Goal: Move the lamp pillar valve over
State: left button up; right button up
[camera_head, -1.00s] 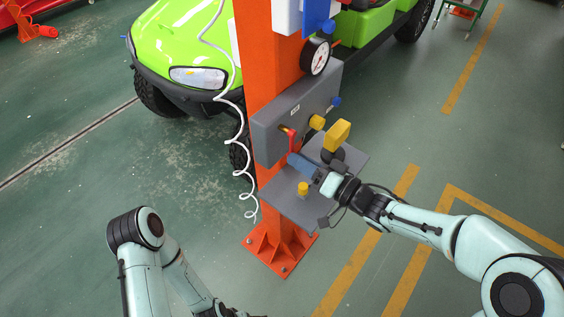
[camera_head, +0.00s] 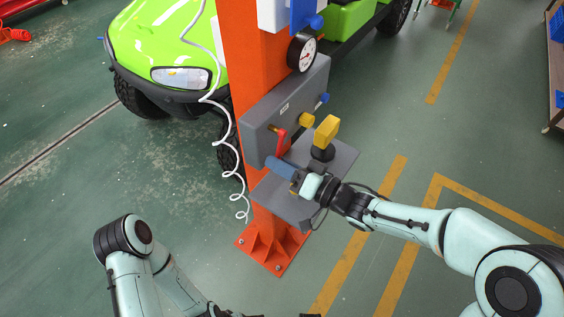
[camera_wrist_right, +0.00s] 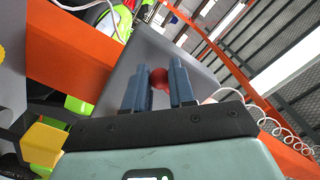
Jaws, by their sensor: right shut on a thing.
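The lamp pillar valve has a red lever (camera_head: 281,142) on the front of a grey box (camera_head: 290,98), fixed to the orange pillar. The lever hangs down and leans slightly left. My right gripper (camera_head: 275,164) is at its lower end. In the right wrist view, its two blue-grey fingers (camera_wrist_right: 160,88) stand on either side of a red ball end (camera_wrist_right: 158,77) and hold it. The fingers partly hide the ball. My left arm shows at the lower left of the head view, but its gripper is out of view.
A grey shelf (camera_head: 338,162) with a yellow-topped knob (camera_head: 326,132) juts out just below the box. A yellow knob (camera_head: 306,120), a blue knob (camera_head: 323,98) and a gauge (camera_head: 302,52) are close by. A coiled white cable (camera_head: 229,150) hangs left of the pillar.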

jog(key=shift+d+r, duration=0.15)
jog(key=shift+r, duration=0.15)
jog(key=shift+s+r, duration=0.3)
jog(key=shift+s, duration=0.1)
jog(key=shift+s+a+r, duration=0.1)
jog(key=shift+s+a, duration=0.25)
jog(key=shift+s, duration=0.05)
jog(key=shift+s+a, duration=0.1)
jog(key=shift+s+a+r+p, duration=0.4)
jog(key=shift+s+r+p, duration=0.05)
jog(key=shift+s+r, duration=0.2)
jog(key=shift+r, duration=0.15)
